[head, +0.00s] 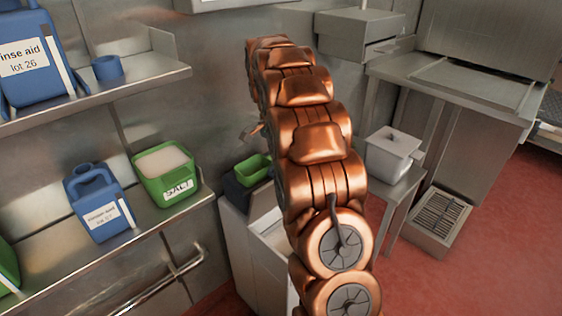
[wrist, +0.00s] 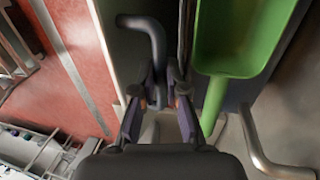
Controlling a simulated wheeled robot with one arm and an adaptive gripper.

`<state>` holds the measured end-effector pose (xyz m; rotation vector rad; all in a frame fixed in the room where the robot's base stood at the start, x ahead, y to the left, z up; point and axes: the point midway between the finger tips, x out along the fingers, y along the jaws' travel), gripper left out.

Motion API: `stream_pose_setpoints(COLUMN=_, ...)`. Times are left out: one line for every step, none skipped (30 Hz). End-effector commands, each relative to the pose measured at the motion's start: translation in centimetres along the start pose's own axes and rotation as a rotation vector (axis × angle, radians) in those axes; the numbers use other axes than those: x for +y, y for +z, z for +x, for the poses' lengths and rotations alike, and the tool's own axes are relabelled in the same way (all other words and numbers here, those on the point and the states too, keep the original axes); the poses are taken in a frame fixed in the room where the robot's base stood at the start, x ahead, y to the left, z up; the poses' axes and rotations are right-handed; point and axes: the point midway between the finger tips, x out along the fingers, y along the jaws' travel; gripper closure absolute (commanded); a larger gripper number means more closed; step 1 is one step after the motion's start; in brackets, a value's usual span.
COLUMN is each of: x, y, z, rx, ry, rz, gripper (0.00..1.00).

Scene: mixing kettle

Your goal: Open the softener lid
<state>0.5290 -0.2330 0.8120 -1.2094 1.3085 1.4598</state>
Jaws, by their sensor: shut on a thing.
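The softener appears to be the pale floor cabinet (head: 243,250) partly behind my arm in the head view. Its dark top (head: 236,193) carries a green scoop (head: 253,169). In the wrist view a bent dark grey handle (wrist: 156,40) runs down between the fingers of my gripper (wrist: 160,92), which is shut on it. I take it to be the lid handle. The green scoop (wrist: 238,40) is just right of the fingers.
Wall shelves at left hold blue jugs (head: 98,205) and a green salt tub (head: 167,175). A metal rail (head: 160,283) runs below them. A white lidded container (head: 393,150) stands on a small table at right. Red floor (head: 490,240) is clear at far right.

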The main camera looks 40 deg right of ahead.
Motion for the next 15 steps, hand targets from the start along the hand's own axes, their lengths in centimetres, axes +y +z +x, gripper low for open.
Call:
stream_pose_setpoints(x=-0.04, y=-0.05, z=0.26, rx=-0.002, ry=0.003, rz=0.000, gripper=1.00)
stream_pose_setpoints(x=-0.04, y=-0.06, z=0.25, rx=-0.001, ry=0.003, rz=0.000, gripper=1.00)
stream_pose_setpoints(x=-0.05, y=-0.07, z=0.24, rx=-0.001, ry=0.003, rz=0.000, gripper=1.00)
stream_pose_setpoints(x=-0.05, y=-0.07, z=0.24, rx=-0.001, ry=0.003, rz=0.000, gripper=1.00)
stream_pose_setpoints(x=-0.05, y=-0.08, z=0.23, rx=0.000, ry=0.002, rz=0.000, gripper=1.00)
stream_pose_setpoints(x=-0.04, y=-0.09, z=0.21, rx=0.000, ry=0.002, rz=0.000, gripper=1.00)
stream_pose_setpoints(x=-0.04, y=-0.09, z=0.21, rx=0.001, ry=0.002, rz=0.000, gripper=1.00)
stream_pose_setpoints(x=-0.04, y=-0.09, z=0.20, rx=0.001, ry=0.002, rz=0.000, gripper=1.00)
stream_pose_setpoints(x=-0.04, y=-0.10, z=0.18, rx=0.002, ry=0.002, rz=0.000, gripper=1.00)
stream_pose_setpoints(x=-0.04, y=-0.11, z=0.17, rx=0.002, ry=0.002, rz=0.000, gripper=1.00)
stream_pose_setpoints(x=-0.04, y=-0.11, z=0.17, rx=0.002, ry=0.002, rz=0.000, gripper=0.87)
stream_pose_setpoints(x=-0.04, y=-0.12, z=0.16, rx=0.003, ry=0.002, rz=0.000, gripper=0.83)
stream_pose_setpoints(x=-0.04, y=-0.11, z=0.14, rx=0.003, ry=0.002, rz=0.000, gripper=0.79)
stream_pose_setpoints(x=-0.06, y=-0.06, z=0.11, rx=0.003, ry=0.001, rz=-0.001, gripper=0.76)
stream_pose_setpoints(x=-0.09, y=0.02, z=0.08, rx=0.003, ry=0.001, rz=-0.002, gripper=0.72)
